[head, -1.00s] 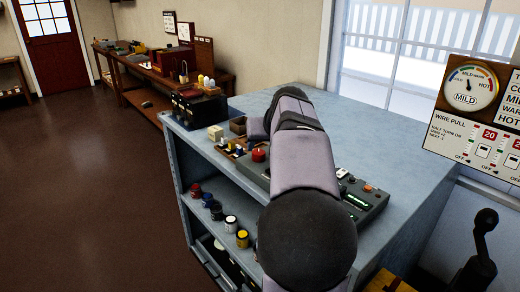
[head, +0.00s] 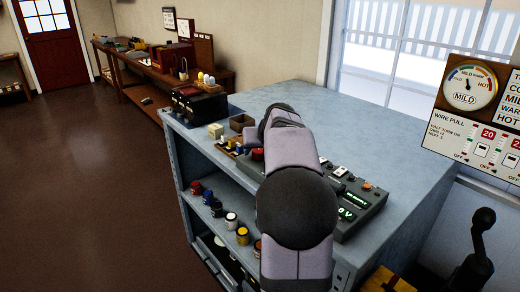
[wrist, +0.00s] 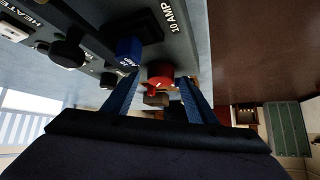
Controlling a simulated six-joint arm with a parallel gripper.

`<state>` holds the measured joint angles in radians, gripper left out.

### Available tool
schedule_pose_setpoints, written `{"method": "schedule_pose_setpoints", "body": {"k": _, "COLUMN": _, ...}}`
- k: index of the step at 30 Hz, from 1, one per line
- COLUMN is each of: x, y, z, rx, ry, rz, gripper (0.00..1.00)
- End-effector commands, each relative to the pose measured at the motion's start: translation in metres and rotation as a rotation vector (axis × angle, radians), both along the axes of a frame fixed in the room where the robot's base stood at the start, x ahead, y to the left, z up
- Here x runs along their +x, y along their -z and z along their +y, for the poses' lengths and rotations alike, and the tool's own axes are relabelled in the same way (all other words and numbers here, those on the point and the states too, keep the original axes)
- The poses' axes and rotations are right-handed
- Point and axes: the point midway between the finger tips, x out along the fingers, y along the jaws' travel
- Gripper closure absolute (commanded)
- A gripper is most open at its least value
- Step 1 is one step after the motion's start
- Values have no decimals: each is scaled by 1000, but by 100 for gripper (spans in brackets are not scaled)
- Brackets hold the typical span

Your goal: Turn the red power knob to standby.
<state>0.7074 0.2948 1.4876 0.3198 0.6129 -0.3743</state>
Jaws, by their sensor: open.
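In the wrist view the red knob (wrist: 160,75) is at the edge of a dark grey panel (wrist: 184,48), beside a "10 AMP" label. My gripper (wrist: 160,82) is open, with one blue finger on each side of the knob in the picture. I cannot tell whether either finger touches it. The knob's marking and setting are not readable. In the head view a red round part (head: 257,154), probably this knob, shows beside my arm. My arm hides the gripper and part of the panel (head: 362,212) there.
The panel's display (head: 346,214) glows green. A small tray with fittings (head: 232,146) is left of my arm. The blue bench top (head: 390,150) is clear behind the panel.

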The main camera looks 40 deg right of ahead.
Motion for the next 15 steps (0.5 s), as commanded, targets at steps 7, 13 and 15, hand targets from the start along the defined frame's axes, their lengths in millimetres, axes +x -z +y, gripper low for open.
{"method": "schedule_pose_setpoints", "body": {"k": 7, "x": 0, "y": 0, "z": 0, "rx": 0, "ry": 0, "rz": 0, "gripper": 89}}
{"method": "schedule_pose_setpoints", "body": {"k": 13, "x": 0, "y": 0, "z": 0, "rx": 1, "ry": 3, "rz": 1, "gripper": 89}}
{"method": "schedule_pose_setpoints", "body": {"k": 15, "x": 0, "y": 0, "z": 1, "rx": 1, "ry": 9, "rz": 1, "gripper": 89}}
